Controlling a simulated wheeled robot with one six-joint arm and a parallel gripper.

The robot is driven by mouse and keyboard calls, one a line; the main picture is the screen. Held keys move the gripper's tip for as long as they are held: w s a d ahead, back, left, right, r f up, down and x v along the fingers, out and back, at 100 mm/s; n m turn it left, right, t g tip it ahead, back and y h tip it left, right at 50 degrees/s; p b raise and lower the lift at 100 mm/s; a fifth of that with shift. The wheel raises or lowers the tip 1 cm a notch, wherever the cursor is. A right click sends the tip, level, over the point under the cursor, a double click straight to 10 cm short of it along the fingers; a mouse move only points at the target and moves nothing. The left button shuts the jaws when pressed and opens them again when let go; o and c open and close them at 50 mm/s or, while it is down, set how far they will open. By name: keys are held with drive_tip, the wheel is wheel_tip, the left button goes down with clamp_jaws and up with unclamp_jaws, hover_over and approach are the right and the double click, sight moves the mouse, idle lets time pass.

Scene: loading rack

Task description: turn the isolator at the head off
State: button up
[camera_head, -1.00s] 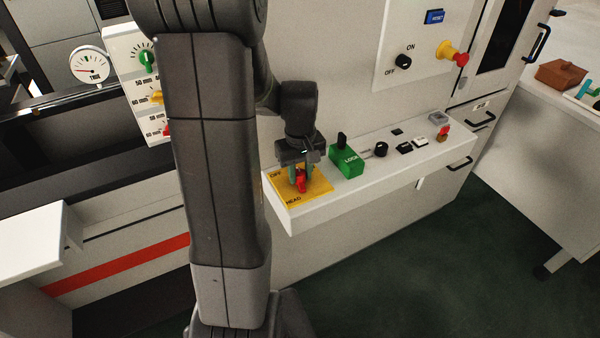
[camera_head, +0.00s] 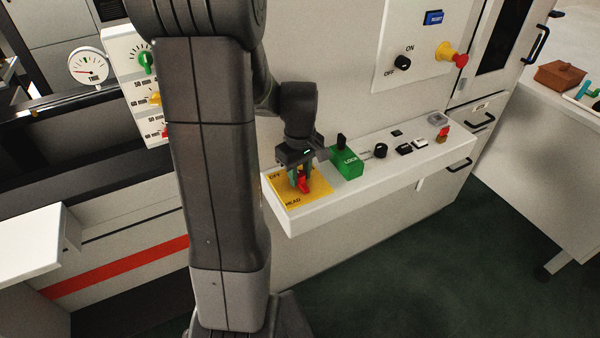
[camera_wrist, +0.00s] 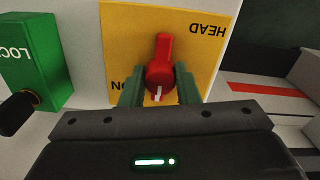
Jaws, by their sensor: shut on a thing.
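The head isolator is a red knob (camera_wrist: 162,68) on a yellow plate (camera_head: 318,187) marked HEAD and OFF, at the left end of the white ledge. In the wrist view the yellow plate (camera_wrist: 122,22) also shows the word ON, partly covered. My gripper (camera_head: 302,180) points down over the plate, its green fingers on either side of the red knob. It also shows in the wrist view (camera_wrist: 160,88), shut on the knob. The knob's white mark points toward my gripper's body in that view. The OFF label is hidden there.
A green LOCK block (camera_head: 347,163) with a black lever stands just right of my gripper. A black knob (camera_head: 381,150) and several small switches sit farther right on the white ledge (camera_head: 370,188). An upright panel with a red-yellow stop button (camera_head: 452,56) rises behind.

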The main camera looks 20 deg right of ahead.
sight(300, 174)
drive_tip(key=o, duration=1)
drive_tip(key=shift+c, duration=0.2)
drive_tip(key=shift+r, duration=0.1)
wheel_tip(300, 174, up, 14)
drive_tip(key=shift+f, duration=0.2)
drive_tip(key=shift+f, duration=0.1)
wheel_tip(300, 174, down, 14)
drive_tip(key=shift+r, duration=0.15)
